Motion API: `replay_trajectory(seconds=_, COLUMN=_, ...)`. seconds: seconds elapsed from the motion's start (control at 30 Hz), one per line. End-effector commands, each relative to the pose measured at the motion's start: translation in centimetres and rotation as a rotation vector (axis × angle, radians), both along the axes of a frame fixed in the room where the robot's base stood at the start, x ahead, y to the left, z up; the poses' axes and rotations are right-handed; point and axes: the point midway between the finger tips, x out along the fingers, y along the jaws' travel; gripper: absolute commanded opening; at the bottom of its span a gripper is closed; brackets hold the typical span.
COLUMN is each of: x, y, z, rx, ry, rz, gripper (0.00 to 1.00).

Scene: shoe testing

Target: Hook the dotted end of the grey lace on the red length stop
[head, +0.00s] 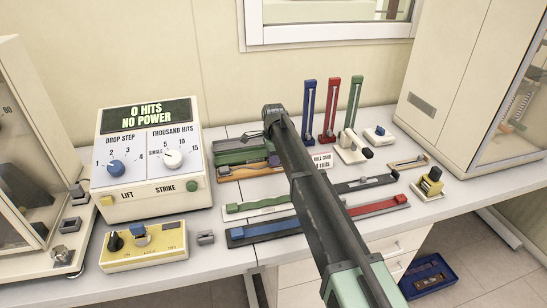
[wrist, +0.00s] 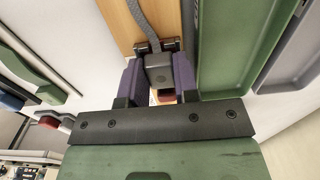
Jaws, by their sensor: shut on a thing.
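In the wrist view my gripper (wrist: 159,74) has purple fingers closed on both sides of a grey block at the end of the grey lace (wrist: 143,17). The lace runs up from this end over an orange tray (wrist: 118,20). I see no dots on the held end, so I cannot tell which end it is. In the head view my arm hides most of the gripper, over the right end of the trays. Red parts there are an upright red post (head: 330,108) and a red block (head: 378,206) on a low bar; I cannot tell which is the red length stop.
A blue post (head: 308,112) and a green post (head: 355,100) flank the red post. A small sign (head: 322,161) stands in front. Low bars with green (head: 258,205) and blue (head: 265,229) parts lie nearer the front edge.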

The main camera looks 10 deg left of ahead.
Motion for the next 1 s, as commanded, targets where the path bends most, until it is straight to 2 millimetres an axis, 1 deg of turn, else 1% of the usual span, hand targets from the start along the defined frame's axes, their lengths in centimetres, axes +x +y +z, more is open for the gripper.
replay_trajectory(seconds=0.5, x=-0.4, y=-0.2, z=-1.1, rx=-0.004, ry=0.006, rz=0.000, gripper=0.00)
replay_trajectory(seconds=0.8, x=-0.6, y=-0.3, z=-1.4, rx=-0.006, ry=0.005, rz=0.002, gripper=0.00)
replay_trajectory(seconds=0.83, x=-0.7, y=-0.3, z=-1.4, rx=-0.006, ry=0.005, rz=0.002, gripper=0.32)
replay_trajectory(seconds=0.93, x=-0.7, y=-0.3, z=-1.5, rx=-0.006, ry=0.006, rz=0.003, gripper=0.47)
replay_trajectory(seconds=1.0, x=-0.7, y=-0.4, z=-1.4, rx=-0.006, ry=0.006, rz=0.003, gripper=0.47)
